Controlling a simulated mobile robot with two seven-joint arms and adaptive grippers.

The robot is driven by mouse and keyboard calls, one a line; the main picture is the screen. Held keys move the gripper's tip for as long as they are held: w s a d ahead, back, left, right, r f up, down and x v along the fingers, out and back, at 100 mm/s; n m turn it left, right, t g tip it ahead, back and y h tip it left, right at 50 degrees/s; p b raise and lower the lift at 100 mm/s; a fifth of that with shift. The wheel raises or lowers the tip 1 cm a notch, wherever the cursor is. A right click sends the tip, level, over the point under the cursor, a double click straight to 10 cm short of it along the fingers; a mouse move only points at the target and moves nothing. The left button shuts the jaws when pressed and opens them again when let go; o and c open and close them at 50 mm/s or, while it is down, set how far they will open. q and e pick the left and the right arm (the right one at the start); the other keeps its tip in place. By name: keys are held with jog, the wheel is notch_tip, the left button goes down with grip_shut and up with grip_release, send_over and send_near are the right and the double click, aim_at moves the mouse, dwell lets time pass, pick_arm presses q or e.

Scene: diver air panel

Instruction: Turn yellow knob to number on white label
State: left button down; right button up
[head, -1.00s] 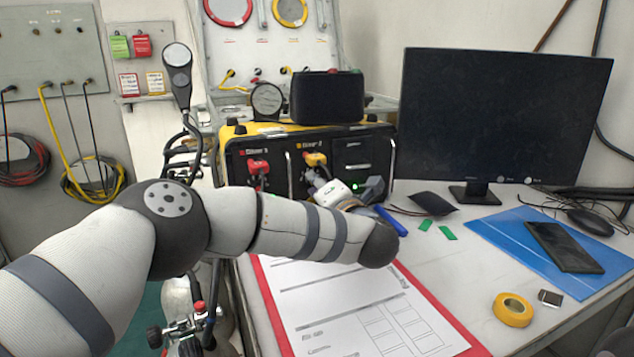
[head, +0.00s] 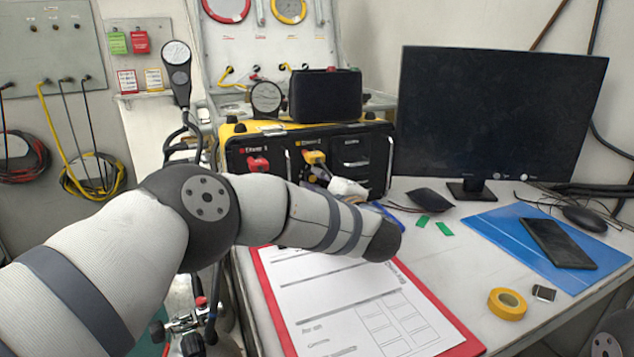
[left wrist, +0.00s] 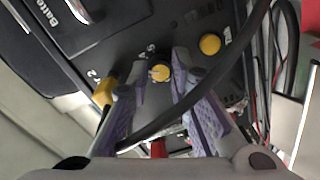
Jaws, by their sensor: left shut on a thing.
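The black-and-yellow diver air panel (head: 340,150) stands at the back of the table, with a red knob (head: 258,164) and a yellow knob handle (head: 314,157) on its front. In the left wrist view, a small round yellow knob (left wrist: 160,73) with a pale top sits between the fingertips of my left gripper (left wrist: 158,76), which is shut on it. Small white markings surround the knob, but I cannot read its setting. In the head view my own arm mostly hides this gripper. I cannot make out a white label with a number. My right gripper is out of view.
A second yellow knob (left wrist: 210,43) and a yellow part (left wrist: 105,92) flank the held knob. A dark hose (left wrist: 205,90) crosses in front of the left gripper's fingers. A red clipboard (head: 440,310), monitor (head: 500,110) and yellow tape roll (head: 507,304) are on the table.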

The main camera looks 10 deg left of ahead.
pick_arm(q)
jog(key=shift+m, duration=1.9)
jog(key=c, duration=1.4)
grip_release()
jog(key=shift+c, duration=0.2)
jog(key=v, duration=1.2)
jog(key=shift+f, duration=0.1)
jog(key=shift+d, duration=0.1)
